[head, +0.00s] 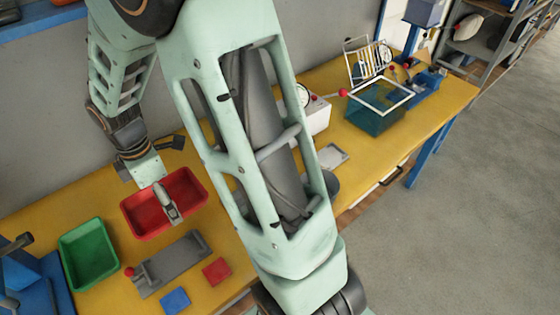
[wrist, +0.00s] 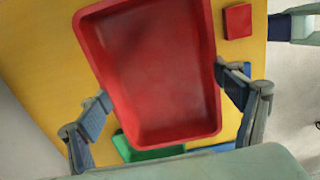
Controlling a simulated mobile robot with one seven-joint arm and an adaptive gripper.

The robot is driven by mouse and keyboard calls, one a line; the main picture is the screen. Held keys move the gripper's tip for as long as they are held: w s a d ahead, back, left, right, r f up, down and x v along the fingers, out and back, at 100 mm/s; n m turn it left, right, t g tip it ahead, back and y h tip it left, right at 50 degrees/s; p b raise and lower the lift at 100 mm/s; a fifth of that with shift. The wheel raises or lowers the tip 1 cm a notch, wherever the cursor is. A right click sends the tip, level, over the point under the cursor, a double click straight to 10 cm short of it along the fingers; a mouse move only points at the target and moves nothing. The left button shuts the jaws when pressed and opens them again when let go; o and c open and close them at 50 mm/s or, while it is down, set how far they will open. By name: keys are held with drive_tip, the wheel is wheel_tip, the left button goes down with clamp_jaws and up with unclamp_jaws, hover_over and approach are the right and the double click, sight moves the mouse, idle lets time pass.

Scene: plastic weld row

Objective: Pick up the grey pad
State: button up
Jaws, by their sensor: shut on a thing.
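My gripper (wrist: 163,88) is shut on a red tray (wrist: 195,135), with one finger at each side wall. The tray is empty and hides the table below it in the wrist view. In the head view the red tray (head: 134,222) appears raised above the bench, under the end of my arm. I cannot make out a grey pad between the fingers. A light grey flat piece (head: 334,157) lies on the yellow bench, right of my arm; I cannot tell if it is the grey pad.
A green tray (head: 92,252), a grey fixture with a red knob (head: 178,262), a red pad (head: 216,271) and a blue pad (head: 174,301) are on the yellow bench (head: 30,218).

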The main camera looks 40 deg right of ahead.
sight(180, 197)
drive_tip(key=s+d, duration=0.5)
drive_tip(key=s, duration=0.3)
drive_tip(key=w+f+b, duration=0.1)
drive_tip(key=w, duration=0.2)
drive_tip(key=w+a+f+b, duration=0.1)
drive_tip(key=w+f, duration=0.1)
drive_tip(key=w+f+b, duration=0.1)
drive_tip(key=w+b, duration=0.1)
drive_tip(key=w, duration=0.1)
drive_tip(key=shift+w+a+f, duration=0.15)
drive_tip(key=shift+w+f, duration=0.05)
drive_tip(key=shift+w, duration=0.15)
drive_tip(key=w+f+b, duration=0.3)
drive_tip(key=w+f, duration=0.1)
drive_tip(key=shift+w+a+f, duration=0.15)
drive_tip(key=shift+w+f, duration=0.1)
drive_tip(key=shift+f, duration=0.1)
drive_tip(key=f+b, duration=0.1)
drive_tip(key=w+f+b, duration=0.1)
drive_tip(key=f+b, duration=0.1)
drive_tip(key=shift+f, duration=0.45)
drive_tip(key=shift+s, duration=0.1)
drive_tip(key=shift+f+b, duration=0.2)
drive_tip(key=shift+b, duration=0.1)
drive_tip(key=o, duration=1.2)
